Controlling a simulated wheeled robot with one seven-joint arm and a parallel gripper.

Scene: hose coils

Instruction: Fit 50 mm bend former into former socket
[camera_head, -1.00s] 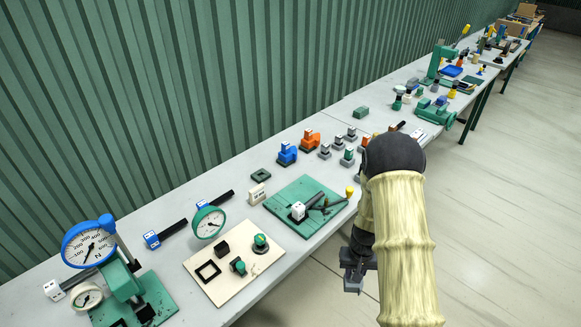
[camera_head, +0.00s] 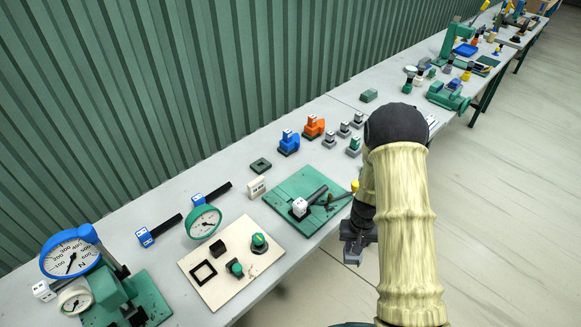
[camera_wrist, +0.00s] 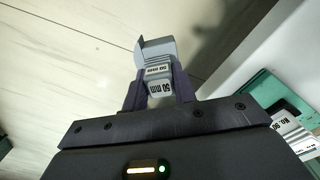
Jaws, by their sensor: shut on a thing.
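My gripper (camera_wrist: 159,88) is shut on the 50 mm bend former (camera_wrist: 156,50), a grey piece with white "50 mm" labels, in the wrist view. In the head view my gripper (camera_head: 357,246) hangs low, off the bench's front edge, right of a green board (camera_head: 285,193) with a dark lever and a white labelled block. A small dark square ring (camera_head: 261,165) lies on the bench behind that board, beside a white label card (camera_head: 256,187). I cannot tell for certain which piece is the former socket. The former is apart from the bench fixtures.
Blue (camera_head: 289,143) and orange (camera_head: 313,127) pieces and several grey blocks stand behind. The floor (camera_head: 500,220) at right is clear.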

